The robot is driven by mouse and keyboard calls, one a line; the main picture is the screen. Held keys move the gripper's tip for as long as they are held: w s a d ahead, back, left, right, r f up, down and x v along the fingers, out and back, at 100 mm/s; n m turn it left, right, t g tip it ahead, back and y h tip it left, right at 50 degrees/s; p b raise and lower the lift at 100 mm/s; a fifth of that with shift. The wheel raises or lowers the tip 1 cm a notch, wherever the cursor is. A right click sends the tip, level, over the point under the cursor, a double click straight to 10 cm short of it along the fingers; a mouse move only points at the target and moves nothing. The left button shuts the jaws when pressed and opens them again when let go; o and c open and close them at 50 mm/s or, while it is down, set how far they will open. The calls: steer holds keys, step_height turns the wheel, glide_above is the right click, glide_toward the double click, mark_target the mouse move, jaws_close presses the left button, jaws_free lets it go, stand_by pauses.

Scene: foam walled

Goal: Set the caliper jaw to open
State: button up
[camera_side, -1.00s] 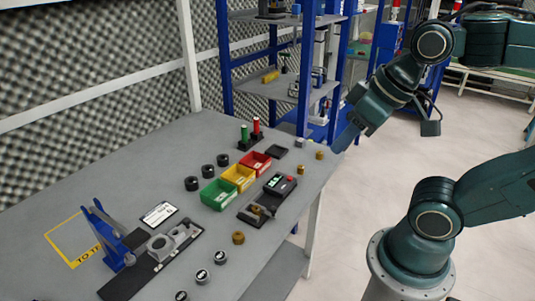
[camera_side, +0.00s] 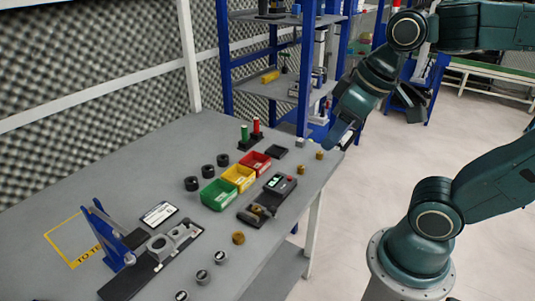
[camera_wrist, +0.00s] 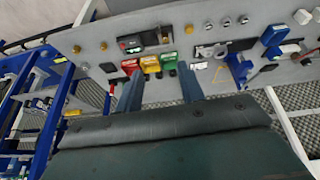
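The caliper (camera_side: 268,196) looks to be the black device with a lit display and a red button, lying near the right edge of the grey bench. Brassy jaw-like parts (camera_side: 262,212) sit at its near end; I cannot tell how far apart they are. It also shows in the wrist view (camera_wrist: 145,43), beyond my fingers. My gripper (camera_side: 341,136) is above the bench's far right corner, well away from the caliper. In the wrist view my gripper (camera_wrist: 160,90) has its two blue-grey fingers spread, with nothing between them.
Green (camera_side: 219,194), yellow (camera_side: 239,177) and red (camera_side: 256,161) bins stand left of the caliper. Brass pieces (camera_side: 238,238) lie on the bench. A blue upright (camera_side: 105,235) and a grey fixture (camera_side: 175,241) stand at the near left. A blue shelf rack (camera_side: 226,70) rises behind the far end.

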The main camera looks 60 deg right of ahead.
steer(key=w+f+n+g, duration=0.25)
steer(key=w+g, duration=0.25)
steer(key=w, duration=0.6)
steer(key=n+g+h, duration=0.2)
steer(key=g, duration=0.2)
glide_above(274, 208)
steer(key=w+a, duration=0.2)
steer(key=w, duration=0.3)
step_height(274, 208, down, 10)
steer(key=shift+w+a+f, duration=0.2)
steer(key=shift+w+f, duration=0.15)
steer(key=shift+f, duration=0.35)
steer(key=shift+f, duration=0.1)
steer(key=shift+m, duration=0.25)
steer(key=x, duration=1.3)
steer(key=shift+s+a+f, duration=0.15)
steer(key=shift+a+f, duration=0.05)
steer(key=shift+f, duration=0.1)
jaws_close()
